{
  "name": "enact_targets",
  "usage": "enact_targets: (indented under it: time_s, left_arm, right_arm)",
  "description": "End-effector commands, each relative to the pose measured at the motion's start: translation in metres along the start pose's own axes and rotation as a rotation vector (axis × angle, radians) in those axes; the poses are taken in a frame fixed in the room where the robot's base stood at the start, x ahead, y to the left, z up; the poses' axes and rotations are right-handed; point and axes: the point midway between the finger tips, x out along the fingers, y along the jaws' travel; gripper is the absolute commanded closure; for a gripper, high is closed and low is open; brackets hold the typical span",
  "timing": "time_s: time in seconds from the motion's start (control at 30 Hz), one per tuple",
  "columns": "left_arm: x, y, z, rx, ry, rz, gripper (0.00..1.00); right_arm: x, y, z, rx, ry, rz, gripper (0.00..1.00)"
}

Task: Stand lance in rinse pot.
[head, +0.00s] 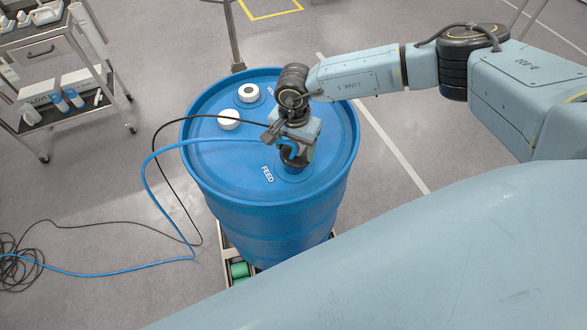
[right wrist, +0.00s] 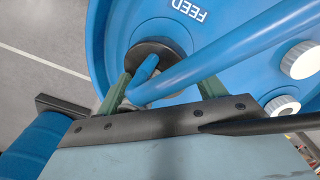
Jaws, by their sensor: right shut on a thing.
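My right gripper (head: 296,143) is over the lid of the blue drum (head: 262,215), at the FEED end. It is shut on the bent blue top of the lance (right wrist: 141,86), which shows between its green fingers in the right wrist view. A blue hose (head: 165,152) runs from this bend to the left. Below the bend is a dark round fitting (right wrist: 163,52) at the FEED label. The lance's lower part is hidden, so I cannot tell how deep it sits. I see no rinse pot in either view. My left gripper is not in view.
Two white caps (head: 229,119) (head: 249,93) stand on the lid. The blue hose and a black cable (head: 160,190) trail to coils on the floor at left. A trolley (head: 65,75) with bottles stands at upper left. Floor right of the drum is clear.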

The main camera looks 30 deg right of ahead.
Motion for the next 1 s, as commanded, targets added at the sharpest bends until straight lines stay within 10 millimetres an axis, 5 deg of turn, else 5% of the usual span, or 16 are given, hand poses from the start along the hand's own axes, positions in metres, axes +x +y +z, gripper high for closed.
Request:
enact_targets:
  time_s: [0.43,0.47,0.63,1.0]
  left_arm:
    - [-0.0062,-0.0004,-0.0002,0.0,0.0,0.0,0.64]
    - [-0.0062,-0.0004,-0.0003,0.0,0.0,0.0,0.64]
    - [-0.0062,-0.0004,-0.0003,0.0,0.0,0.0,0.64]
    - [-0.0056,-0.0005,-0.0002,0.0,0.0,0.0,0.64]
  right_arm:
    - [-0.0109,-0.0019,-0.0011,0.001,0.002,-0.006,1.0]
    - [-0.0108,-0.0018,-0.0011,0.001,0.002,-0.005,0.76]
    - [-0.0104,-0.0012,-0.0012,0.001,0.002,-0.004,0.54]
    - [-0.0152,-0.0008,-0.0015,0.002,0.002,-0.003,0.53]
